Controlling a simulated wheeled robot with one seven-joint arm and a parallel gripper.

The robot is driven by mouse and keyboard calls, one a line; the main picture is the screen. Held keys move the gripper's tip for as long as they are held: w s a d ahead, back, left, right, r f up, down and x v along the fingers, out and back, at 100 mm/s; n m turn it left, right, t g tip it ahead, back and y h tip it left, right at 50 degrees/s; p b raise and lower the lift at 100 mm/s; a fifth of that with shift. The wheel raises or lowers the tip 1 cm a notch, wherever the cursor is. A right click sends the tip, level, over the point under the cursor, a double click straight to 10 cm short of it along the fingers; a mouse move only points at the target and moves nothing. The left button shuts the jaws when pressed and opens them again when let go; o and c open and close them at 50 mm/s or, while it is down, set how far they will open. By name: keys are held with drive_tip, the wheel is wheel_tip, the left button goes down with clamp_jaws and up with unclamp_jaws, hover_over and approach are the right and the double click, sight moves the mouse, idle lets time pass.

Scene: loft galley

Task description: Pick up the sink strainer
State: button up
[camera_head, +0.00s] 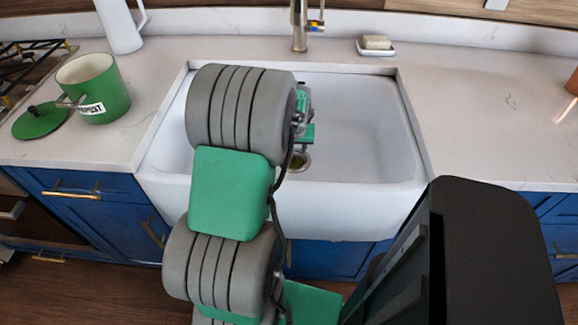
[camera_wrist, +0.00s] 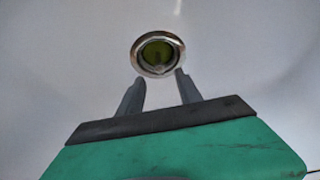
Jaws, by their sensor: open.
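The sink strainer (camera_wrist: 158,52) is a round metal ring with an olive-green centre on the white sink floor. It shows just beyond my gripper (camera_wrist: 158,82) in the wrist view, whose two dark fingers are apart with nothing between them. In the head view, the strainer (camera_head: 299,161) is on the floor of the white sink (camera_head: 370,130), partly hidden by my arm. My gripper is mostly hidden behind my arm in that view. I cannot tell the exact height of the fingertips above the strainer.
The sink walls surround the strainer. The faucet (camera_head: 299,30) stands at the back. A green pot (camera_head: 95,88), its lid (camera_head: 40,121) and a white pitcher (camera_head: 120,25) are on the left counter. A soap dish (camera_head: 375,50) sits behind the sink. The right counter is mostly clear.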

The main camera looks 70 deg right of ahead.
sight(295, 153)
drive_tip(key=x, duration=0.7)
clamp_jaws()
idle(1.2)
